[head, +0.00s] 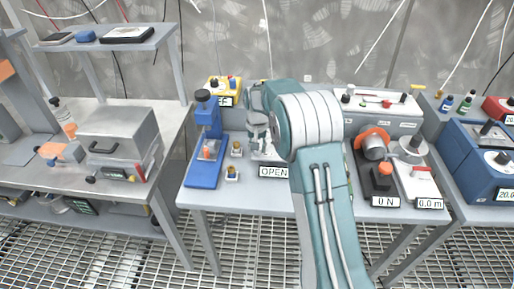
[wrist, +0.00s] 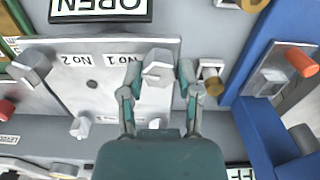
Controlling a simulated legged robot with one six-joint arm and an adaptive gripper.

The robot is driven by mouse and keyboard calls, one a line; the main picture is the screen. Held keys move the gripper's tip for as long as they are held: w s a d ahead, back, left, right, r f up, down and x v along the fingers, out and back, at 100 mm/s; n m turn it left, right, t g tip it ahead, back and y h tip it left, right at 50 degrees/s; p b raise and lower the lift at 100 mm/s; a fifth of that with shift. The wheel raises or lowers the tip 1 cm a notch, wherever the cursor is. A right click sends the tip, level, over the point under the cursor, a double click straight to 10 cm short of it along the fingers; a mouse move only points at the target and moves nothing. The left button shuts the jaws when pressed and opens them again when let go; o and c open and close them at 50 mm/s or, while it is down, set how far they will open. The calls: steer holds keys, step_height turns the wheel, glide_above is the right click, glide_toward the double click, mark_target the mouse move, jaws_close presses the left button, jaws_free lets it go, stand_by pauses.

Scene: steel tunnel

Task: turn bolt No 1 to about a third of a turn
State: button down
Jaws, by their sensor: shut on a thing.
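Bolt No 1 (wrist: 158,63) has a pale grey head and sits on a light metal plate (wrist: 90,95), beside the label "No 1", in the wrist view, where lettering is upside down. My gripper (wrist: 159,74) has one finger on each side of the head and is shut on it. Bolt No 2 (wrist: 30,66), a similar grey head, is at the left of the plate. In the head view my gripper (head: 257,130) is over the plate behind the "OPEN" sign (head: 273,171); my arm hides much of this spot, and the bolt cannot be made out.
A blue press-like stand (head: 206,140) is close on the left of my gripper in the head view. Small brass-coloured fittings (wrist: 212,80) are close beside my finger in the wrist view. A grey cabinet (head: 120,140) stands on the left table.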

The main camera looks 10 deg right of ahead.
steer(key=shift+m, duration=1.9)
steer(key=shift+c, duration=1.5)
jaws_free()
steer(key=shift+w+f, duration=0.1)
step_height(320, 180, up, 12)
steer(key=shift+a, duration=0.1)
